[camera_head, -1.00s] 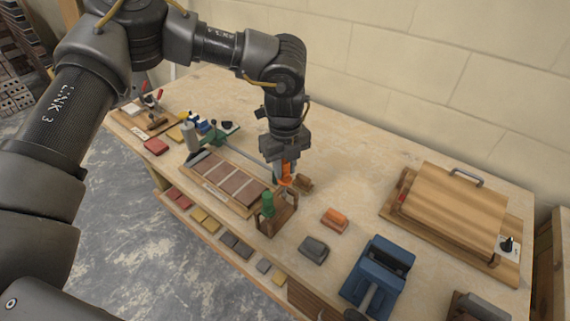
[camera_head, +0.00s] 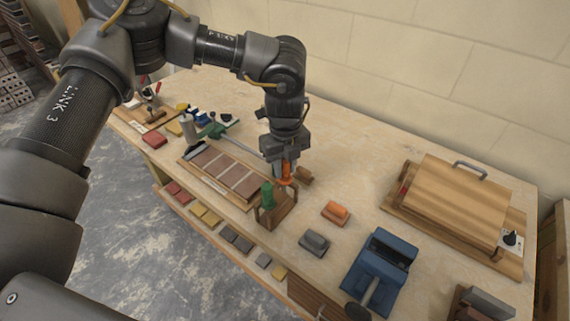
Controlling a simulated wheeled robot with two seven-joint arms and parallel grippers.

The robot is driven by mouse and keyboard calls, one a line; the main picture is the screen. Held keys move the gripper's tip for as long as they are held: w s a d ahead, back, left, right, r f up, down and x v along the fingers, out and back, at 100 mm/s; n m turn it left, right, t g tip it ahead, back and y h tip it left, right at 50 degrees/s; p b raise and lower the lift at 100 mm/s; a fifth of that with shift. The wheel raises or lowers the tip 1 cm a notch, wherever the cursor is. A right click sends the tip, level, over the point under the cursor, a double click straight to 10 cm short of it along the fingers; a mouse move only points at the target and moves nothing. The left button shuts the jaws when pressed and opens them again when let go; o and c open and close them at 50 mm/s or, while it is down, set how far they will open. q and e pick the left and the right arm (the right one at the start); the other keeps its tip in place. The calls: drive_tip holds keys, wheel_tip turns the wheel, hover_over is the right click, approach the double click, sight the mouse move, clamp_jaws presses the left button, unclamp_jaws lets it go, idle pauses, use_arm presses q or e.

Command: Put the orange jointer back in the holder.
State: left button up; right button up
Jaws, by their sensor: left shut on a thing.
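My left gripper (camera_head: 287,168) points down over the bench and is shut on the orange jointer (camera_head: 287,174). Only part of the jointer shows between the fingers. Its lower end is at the back of a small wooden holder (camera_head: 283,212), and I cannot tell whether it touches the holder or is in it. A green-handled tool (camera_head: 267,196) stands upright in the front left part of the holder. My right gripper is not in view.
A board with brown tiles (camera_head: 222,171) lies left of the holder. An orange block (camera_head: 336,211), a grey block (camera_head: 314,243) and a blue device (camera_head: 379,270) stand to the right. A wooden box with a handle (camera_head: 457,200) is farther right. The back middle of the bench is clear.

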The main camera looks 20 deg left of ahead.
use_arm(q)
drive_tip(key=shift+f, duration=0.5)
drive_tip(key=shift+f+b, duration=0.6)
drive_tip(key=shift+f, duration=0.2)
drive_tip(key=o, duration=1.1)
drive_tip(key=shift+c, duration=0.2)
drive_tip(key=shift+o, duration=0.2)
drive_tip(key=o, duration=0.4)
drive_tip(key=shift+o, duration=0.2)
drive_tip(key=shift+r, duration=0.15)
